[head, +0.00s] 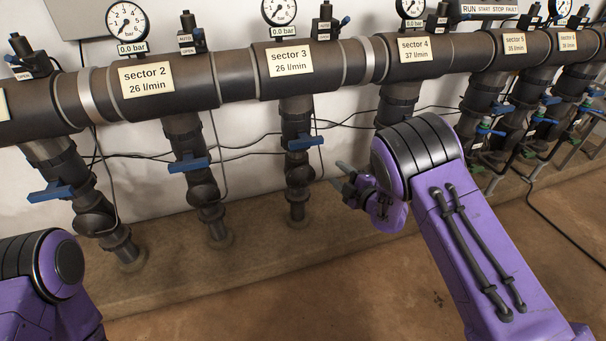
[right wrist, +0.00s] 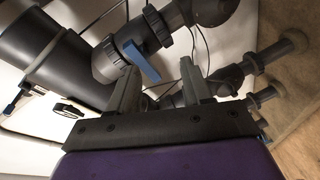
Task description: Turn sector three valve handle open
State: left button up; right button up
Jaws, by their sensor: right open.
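The sector three valve handle (head: 305,142) is a blue lever on the dark vertical pipe below the sector 3 label (head: 291,61). It lies crosswise to that pipe. My right gripper (head: 342,177) is open and empty, to the right of and a little below this handle in the head view. My left gripper is out of view.
Similar blue handles hang under sector 2 (head: 189,163) and at the far left (head: 51,191). The thick main pipe (head: 238,77) runs above, with gauges on top. Thin black cables (head: 252,144) hang along the wall. The brown floor (head: 290,285) in front is clear.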

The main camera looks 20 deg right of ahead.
aim_at(309, 144)
jog(key=w+a+r+n+y+b, duration=0.1)
jog(key=w+a+n, duration=0.1)
jog(key=w, duration=0.2)
jog(key=w+a+r+n+y+b, duration=0.1)
jog(key=w+a+n, duration=0.1)
jog(key=w, duration=0.3)
jog(key=w+a+r+n+y+b, duration=0.1)
jog(key=w+a+n, duration=0.1)
jog(key=w, duration=0.2)
jog(key=shift+w+a+r, duration=0.15)
jog(key=shift+a+r, duration=0.1)
jog(key=shift+r, duration=0.15)
pick_arm(q)
notch_tip(309, 144, down, 5)
jog(key=shift+f, duration=0.1)
pick_arm(e)
grip_shut()
